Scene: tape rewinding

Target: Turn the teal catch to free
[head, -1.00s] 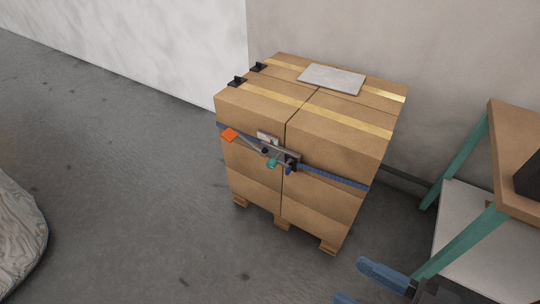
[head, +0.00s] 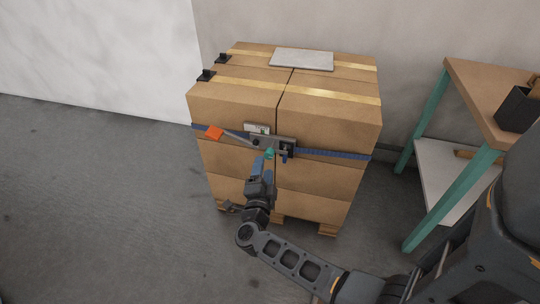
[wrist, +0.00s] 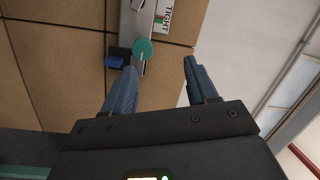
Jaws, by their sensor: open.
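The teal catch (head: 270,152) is a small round knob on the grey metal ratchet plate (head: 279,144) on the front of the strapped box stack. In the wrist view the teal catch (wrist: 143,48) shows as a disc with a thin pale bar below it. A label reading "TIGHT" (wrist: 166,16) sits on the plate beyond it. My gripper (wrist: 160,66) is open, with blue fingers. The catch lies just beyond the fingertips, closer to the left finger, and is not between them. In the head view my gripper (head: 262,167) is just below the catch.
A lever with an orange end (head: 214,132) extends left from the plate. A blue strap (head: 330,154) runs around the boxes (head: 325,115), which stand on a wooden pallet. A grey slab (head: 302,59) lies on top. A bench with teal legs (head: 420,120) stands right. Floor at left is clear.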

